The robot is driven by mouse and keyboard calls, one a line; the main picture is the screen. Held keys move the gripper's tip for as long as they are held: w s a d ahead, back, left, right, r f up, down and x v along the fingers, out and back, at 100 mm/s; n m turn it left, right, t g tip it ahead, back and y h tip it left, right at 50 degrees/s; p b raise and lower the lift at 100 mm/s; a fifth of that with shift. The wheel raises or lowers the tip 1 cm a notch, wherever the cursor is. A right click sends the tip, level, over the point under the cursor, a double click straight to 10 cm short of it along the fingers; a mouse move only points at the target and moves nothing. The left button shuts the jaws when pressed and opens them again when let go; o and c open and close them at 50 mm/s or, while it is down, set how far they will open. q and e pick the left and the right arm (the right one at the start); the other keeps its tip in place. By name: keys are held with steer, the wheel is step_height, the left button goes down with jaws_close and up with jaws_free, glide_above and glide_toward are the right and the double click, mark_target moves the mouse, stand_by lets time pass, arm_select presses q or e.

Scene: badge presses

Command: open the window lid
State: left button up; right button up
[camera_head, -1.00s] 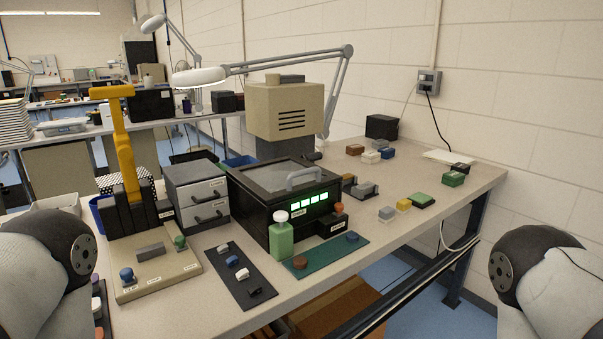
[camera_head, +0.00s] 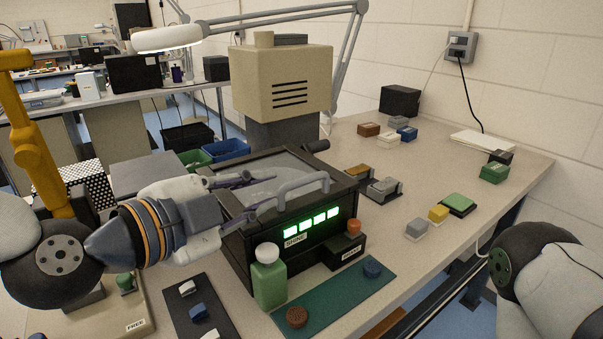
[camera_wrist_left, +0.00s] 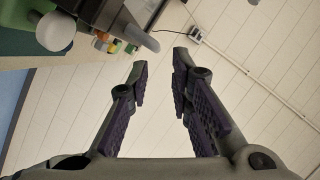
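The window lid (camera_head: 262,178) is a dark-framed glass panel on top of a black box machine (camera_head: 240,262), and it lies closed. A grey bar handle (camera_head: 303,184) stands at the lid's front right. My left gripper (camera_head: 247,195) is open and empty, with its fingers over the left part of the machine, pointing right toward the handle but apart from it. In the left wrist view the two purple-padded fingers (camera_wrist_left: 160,88) are spread with nothing between them. My right arm shows only at the right edge of the head view, and its gripper is out of view.
A green bottle (camera_head: 269,281) with a white cap stands at the machine's front left corner. A green mat (camera_head: 335,300) lies in front. A beige press (camera_head: 282,82) stands behind. Several small blocks lie to the right. A yellow lever (camera_head: 38,150) rises at left.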

mark_target(297, 184)
arm_select(q)
steer(key=w+d+f, duration=0.1)
steer(key=w+d, duration=0.1)
steer(key=shift+w+d+f+b, duration=0.3)
steer(key=shift+d+f+b, duration=0.1)
steer(key=x, duration=0.5)
steer(key=shift+w+b, duration=0.15)
steer(key=shift+b, duration=0.2)
steer(key=shift+w+d+r, duration=0.1)
steer(key=shift+w+d, duration=0.25)
steer(key=shift+w, duration=0.1)
jaws_close()
arm_select(e)
steer(key=shift+s+d+f+g, duration=0.1)
steer(key=shift+s+f+g, duration=0.1)
steer(key=shift+s+f, duration=0.5)
steer(key=shift+s+f+g, duration=0.2)
steer(key=shift+s+f, duration=0.25)
steer(key=shift+s, duration=0.35)
